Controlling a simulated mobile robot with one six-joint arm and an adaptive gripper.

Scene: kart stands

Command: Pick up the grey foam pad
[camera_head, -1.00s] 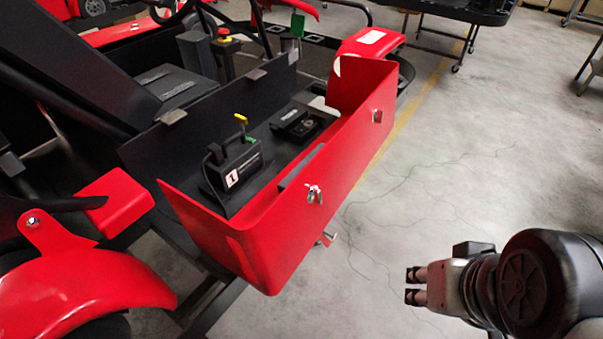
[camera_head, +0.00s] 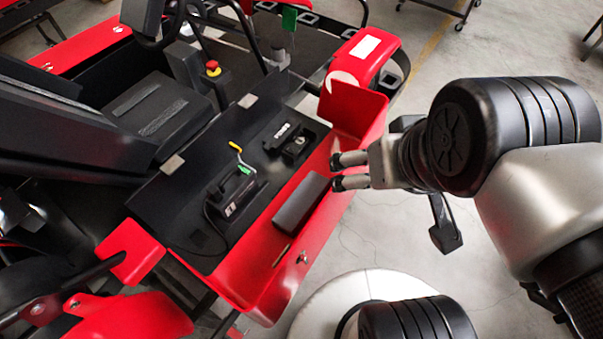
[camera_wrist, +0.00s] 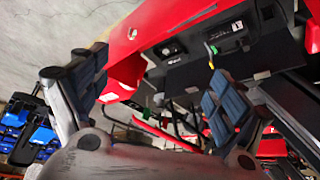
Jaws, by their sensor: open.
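The grey foam pad (camera_head: 302,203) is a dark grey oblong block. It lies in the kart's red side box (camera_head: 323,230), along the inner side of the red outer wall. My gripper (camera_head: 338,172) is open and empty, near the wall just right of the pad's upper end. In the head view its fingertips are apart from the pad. In the wrist view the two blue-grey padded fingers (camera_wrist: 155,88) are spread wide, with nothing between them. I cannot make out the pad with certainty in the wrist view.
A black battery (camera_head: 233,193) with a handle and a yellow-green connector (camera_head: 240,160) stands left of the pad. A small black module (camera_head: 289,139) lies beyond it. The box's red end wall (camera_head: 353,108) rises near my gripper. Open concrete floor (camera_head: 410,260) is on the right.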

